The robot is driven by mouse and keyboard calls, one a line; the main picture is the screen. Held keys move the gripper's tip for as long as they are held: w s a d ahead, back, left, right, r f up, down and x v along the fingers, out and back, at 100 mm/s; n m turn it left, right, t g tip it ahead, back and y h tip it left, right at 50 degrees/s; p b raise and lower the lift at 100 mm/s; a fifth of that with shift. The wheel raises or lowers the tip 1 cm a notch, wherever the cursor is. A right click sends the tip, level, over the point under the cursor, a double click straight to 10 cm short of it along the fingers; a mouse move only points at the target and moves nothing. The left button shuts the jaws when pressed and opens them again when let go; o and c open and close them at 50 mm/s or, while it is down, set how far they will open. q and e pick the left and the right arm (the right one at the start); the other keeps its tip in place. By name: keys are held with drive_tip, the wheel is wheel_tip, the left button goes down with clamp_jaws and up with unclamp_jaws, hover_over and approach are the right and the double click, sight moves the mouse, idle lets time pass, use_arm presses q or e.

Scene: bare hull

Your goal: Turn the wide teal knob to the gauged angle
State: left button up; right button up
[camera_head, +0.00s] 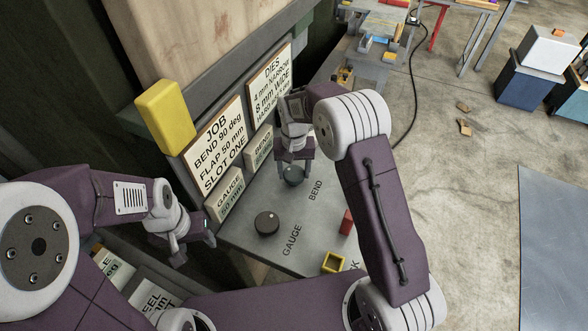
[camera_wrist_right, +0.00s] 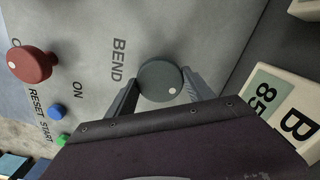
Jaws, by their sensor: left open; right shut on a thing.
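The wide teal knob (camera_head: 293,177) sits on the grey panel beside the word BEND. It shows from above in the right wrist view (camera_wrist_right: 158,78), dark grey-green and round, with a white dot near its lower right rim. My right gripper (camera_head: 295,162) is shut on the knob, one finger on each side. A BEND readout sign (camera_head: 258,147) stands behind it, partly hidden; in the right wrist view its window (camera_wrist_right: 265,95) shows a number starting with 85, cut off. My left gripper (camera_head: 194,243) is open and empty, left of the panel.
A black knob (camera_head: 267,223) stands by the word GAUGE. A JOB board (camera_head: 214,148) reads bend 90 deg. A red knob (camera_wrist_right: 32,64), a blue button (camera_wrist_right: 54,111) and a green button (camera_wrist_right: 62,139) lie left of BEND. A yellow block (camera_head: 165,117) juts out above.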

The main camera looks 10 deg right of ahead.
sight(294, 173)
drive_tip(key=m+p, duration=0.1)
drive_tip(key=m, duration=0.3)
drive_tip(key=shift+w+r+m, duration=0.1)
drive_tip(key=shift+m, duration=0.6)
drive_tip(key=o, duration=1.4)
drive_tip(key=shift+r, duration=0.3)
wheel_tip(294, 173, up, 8)
drive_tip(key=shift+r+b, duration=0.2)
drive_tip(key=shift+b, duration=0.65)
